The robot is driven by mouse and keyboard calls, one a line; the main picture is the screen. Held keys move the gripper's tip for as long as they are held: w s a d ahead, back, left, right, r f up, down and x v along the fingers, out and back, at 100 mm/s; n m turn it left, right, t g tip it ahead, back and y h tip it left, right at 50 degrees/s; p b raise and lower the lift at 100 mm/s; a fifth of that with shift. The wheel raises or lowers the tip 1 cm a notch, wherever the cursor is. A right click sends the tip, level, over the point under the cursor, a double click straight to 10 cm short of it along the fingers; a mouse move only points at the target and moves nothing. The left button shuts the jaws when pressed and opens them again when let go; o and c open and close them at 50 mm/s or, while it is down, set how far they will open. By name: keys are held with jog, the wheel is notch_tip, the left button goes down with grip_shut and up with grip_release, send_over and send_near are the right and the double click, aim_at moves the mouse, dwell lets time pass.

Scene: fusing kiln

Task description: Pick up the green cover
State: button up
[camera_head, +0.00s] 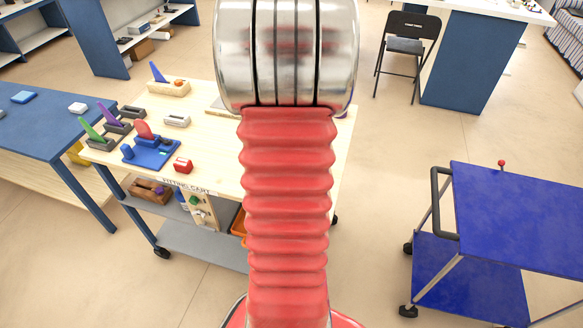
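A green tilted flap-like piece (90,131), possibly the green cover, stands up from a dark block at the left end of the wooden-topped fitting cart (215,150). A smaller round green part (194,200) shows on a panel below the cart's top; I cannot tell whether it belongs to a cover. My red ribbed arm and its metal joint fill the middle of the view and hide part of the cart top. My gripper is not in view.
Purple (107,114) and blue (157,72) flaps, a blue base with a red part (144,131) and a small red block (183,165) share the cart top. A blue table (40,125) adjoins at left. A blue trolley (520,220) stands right, with open floor between.

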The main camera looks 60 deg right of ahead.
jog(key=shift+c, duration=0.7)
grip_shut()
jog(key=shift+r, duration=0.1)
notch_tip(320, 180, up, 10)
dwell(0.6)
